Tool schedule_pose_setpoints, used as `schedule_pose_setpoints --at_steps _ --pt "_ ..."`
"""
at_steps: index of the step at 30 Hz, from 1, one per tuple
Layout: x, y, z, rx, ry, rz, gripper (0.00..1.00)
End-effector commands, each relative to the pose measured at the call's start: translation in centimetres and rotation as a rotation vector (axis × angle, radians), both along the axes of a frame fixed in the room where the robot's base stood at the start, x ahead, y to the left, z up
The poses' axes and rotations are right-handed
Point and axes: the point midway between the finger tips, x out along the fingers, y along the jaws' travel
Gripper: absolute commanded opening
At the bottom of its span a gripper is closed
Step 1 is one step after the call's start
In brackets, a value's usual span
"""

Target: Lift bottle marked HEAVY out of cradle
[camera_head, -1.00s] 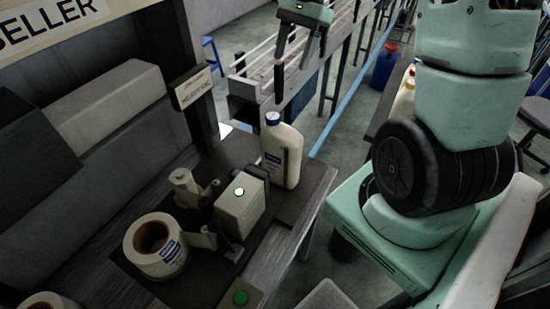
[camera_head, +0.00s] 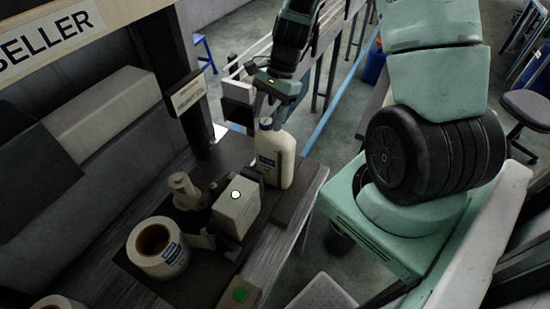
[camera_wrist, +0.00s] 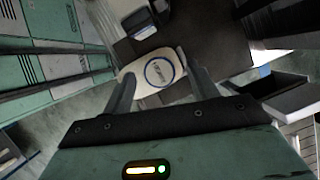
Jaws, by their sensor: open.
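My gripper (camera_head: 263,108) is open, close to the bottle's cap in the head view. In the wrist view, the bottle (camera_wrist: 142,73) shows ahead of and between the two spread fingers (camera_wrist: 163,86), with a blue ring and small text that I cannot read surely. Any contact is unclear.
A label roll (camera_head: 158,249) stands at the front of the dark machine base. A small sign (camera_head: 188,94) hangs on a post left of the bottle. A green button (camera_head: 240,295) is at the bench's front. A conveyor rail lies behind.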

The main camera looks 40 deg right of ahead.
Motion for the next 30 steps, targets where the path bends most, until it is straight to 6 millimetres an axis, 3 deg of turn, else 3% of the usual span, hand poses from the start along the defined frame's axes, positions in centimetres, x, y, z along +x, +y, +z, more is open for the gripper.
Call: schedule_pose_setpoints --at_steps 9,16,25,30 --pt "0.0 0.2 -0.6 0.0 -0.001 0.0 0.59" --pt "0.0 0.2 -0.6 0.0 -0.001 0.0 0.0" --pt "0.0 0.2 -0.3 0.0 -0.002 -0.001 0.0" --pt "0.1 0.2 1.0 -0.002 -0.005 0.0 0.0"
